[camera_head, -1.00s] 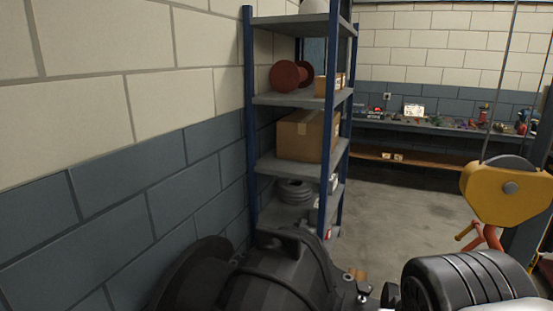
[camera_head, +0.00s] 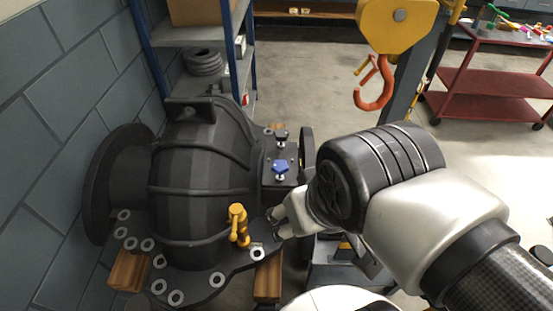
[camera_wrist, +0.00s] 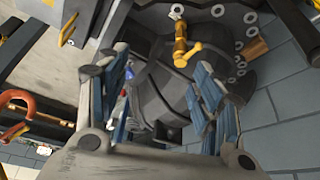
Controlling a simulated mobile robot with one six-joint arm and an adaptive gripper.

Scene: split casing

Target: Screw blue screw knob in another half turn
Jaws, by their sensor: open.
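The blue screw knob (camera_head: 281,167) stands on a flat flange at the right side of the dark split casing (camera_head: 190,170) in the head view. A darker knob (camera_head: 281,136) is just behind it. My gripper (camera_head: 275,225) is below and nearer than the blue knob, beside the casing's edge, and does not touch the knob. In the wrist view my gripper (camera_wrist: 160,82) shows its two fingers spread apart with nothing held between them. A small blue patch by the left finger there may be the knob; it is mostly hidden.
A yellow handled fitting (camera_head: 238,225) rises from the casing's near flange, close to my gripper. Wooden blocks (camera_head: 129,270) support the casing. An orange hook (camera_head: 375,90) hangs from a yellow hoist block behind. A red cart (camera_head: 495,80) stands at the back right.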

